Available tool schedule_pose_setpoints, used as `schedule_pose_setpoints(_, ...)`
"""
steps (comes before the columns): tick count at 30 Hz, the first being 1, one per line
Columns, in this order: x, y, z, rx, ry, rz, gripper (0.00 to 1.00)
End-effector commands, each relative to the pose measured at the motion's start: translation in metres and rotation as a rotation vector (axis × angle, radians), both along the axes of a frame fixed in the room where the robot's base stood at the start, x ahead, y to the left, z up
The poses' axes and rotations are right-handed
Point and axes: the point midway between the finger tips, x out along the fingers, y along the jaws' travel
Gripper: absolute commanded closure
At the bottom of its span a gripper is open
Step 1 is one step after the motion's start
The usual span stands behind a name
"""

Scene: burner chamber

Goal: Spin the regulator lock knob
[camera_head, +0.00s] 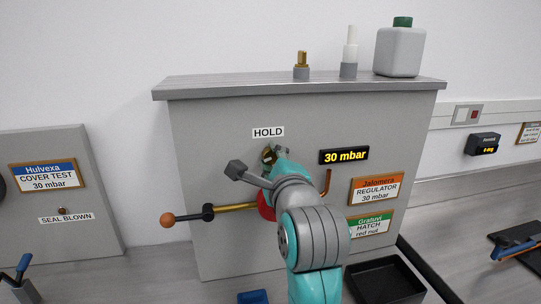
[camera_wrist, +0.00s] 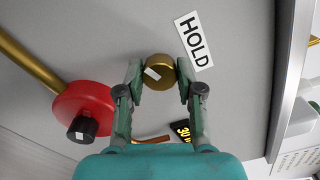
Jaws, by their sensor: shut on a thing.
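The brass round knob (camera_wrist: 158,73) with a white mark on its face sits on the grey panel (camera_head: 215,140), beside the HOLD label. It also shows small in the head view (camera_head: 267,156), below the label and partly hidden by my arm. My gripper (camera_wrist: 159,78) has a finger on each side of the knob and is shut on it. In the head view my gripper (camera_head: 274,157) reaches the panel there. The orange REGULATOR plate (camera_head: 376,188) is to the right.
A red hub (camera_wrist: 84,108) with a brass rod and an orange-brown ball end (camera_head: 167,220) stands close by, left of my arm. A display (camera_head: 344,155) reads 30 mbar. A copper-coloured hook (camera_head: 327,184) is below it. A black tray (camera_head: 385,280) lies at lower right.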

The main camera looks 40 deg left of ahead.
Motion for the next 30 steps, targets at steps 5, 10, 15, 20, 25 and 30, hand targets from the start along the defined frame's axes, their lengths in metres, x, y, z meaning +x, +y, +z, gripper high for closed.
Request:
schedule_pose_setpoints(5, 0.0002, 0.0001, -0.0006, 0.052, 0.062, 0.0, 1.0)
schedule_pose_setpoints(10, 0.0002, 0.0001, -0.0006, 0.053, 0.064, 0.0, 1.0)
schedule_pose_setpoints(15, 0.0002, 0.0001, -0.0006, 0.072, 0.087, 0.0, 1.0)
schedule_pose_setpoints(20, 0.0002, 0.0001, -0.0006, 0.178, 0.21, 0.0, 1.0)
schedule_pose_setpoints(25, 0.0002, 0.0001, -0.0006, 0.284, 0.335, 0.0, 0.59)
schedule_pose_setpoints(30, 0.0002, 0.0, -0.0004, 0.28, 0.33, 0.0, 0.22)
